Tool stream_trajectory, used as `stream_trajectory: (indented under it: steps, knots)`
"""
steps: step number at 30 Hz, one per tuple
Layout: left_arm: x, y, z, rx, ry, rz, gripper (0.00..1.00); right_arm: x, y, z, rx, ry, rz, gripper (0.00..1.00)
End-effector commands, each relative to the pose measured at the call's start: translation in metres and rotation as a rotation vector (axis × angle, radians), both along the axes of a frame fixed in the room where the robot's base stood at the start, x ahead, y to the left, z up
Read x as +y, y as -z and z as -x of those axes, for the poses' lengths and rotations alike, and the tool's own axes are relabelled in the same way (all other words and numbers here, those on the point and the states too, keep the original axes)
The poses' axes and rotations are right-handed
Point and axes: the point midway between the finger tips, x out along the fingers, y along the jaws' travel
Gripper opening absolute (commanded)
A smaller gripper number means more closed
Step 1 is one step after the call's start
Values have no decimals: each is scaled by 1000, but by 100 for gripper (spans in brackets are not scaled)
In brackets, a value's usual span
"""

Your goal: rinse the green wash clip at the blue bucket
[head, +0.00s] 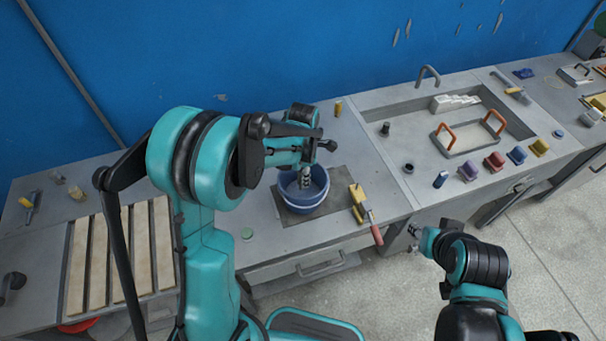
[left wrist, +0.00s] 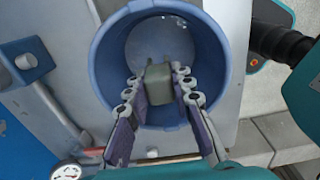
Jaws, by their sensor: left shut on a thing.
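The blue bucket (head: 290,207) stands on a dark mat on the left bench. My left gripper (head: 307,178) reaches down into its mouth. In the left wrist view, my left gripper (left wrist: 166,88) is shut on a dull grey-green block-like clip (left wrist: 158,84), the green wash clip. The clip is over the inside of the bucket (left wrist: 100,62), which shows bubbles near its far side. I cannot tell how deep the clip sits. In the head view the clip is hidden. My right gripper (head: 420,236) is off the bench front, over the floor; its fingers are too small to read.
A yellow brush (head: 357,194) with a red handle lies right of the bucket. Purple (head: 467,173), red (head: 494,162), blue (head: 516,155) and yellow (head: 539,147) clips line the right bench. A sink recess holds a tray (head: 462,149) with orange handles. Wooden slats (head: 139,246) lie left.

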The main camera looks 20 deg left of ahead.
Motion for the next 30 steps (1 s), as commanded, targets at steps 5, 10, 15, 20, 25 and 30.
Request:
stream_trajectory:
  steps: [5,10,15,20,25,30]
  knots:
    - [0,22,0,0,0,0,0,0,16,0,0,0,0,40]
    - [0,40,0,0,0,0,0,0,27,0,0,0,0,40]
    - [0,53,0,0,0,0,0,0,36,0,0,0,0,40]
    - [0,60,0,0,0,0,0,0,40,0,0,0,0,40]
    - [0,62,0,0,0,0,0,0,41,0,0,0,0,40]
    - [0,61,0,0,0,0,0,0,41,0,0,0,0,40]
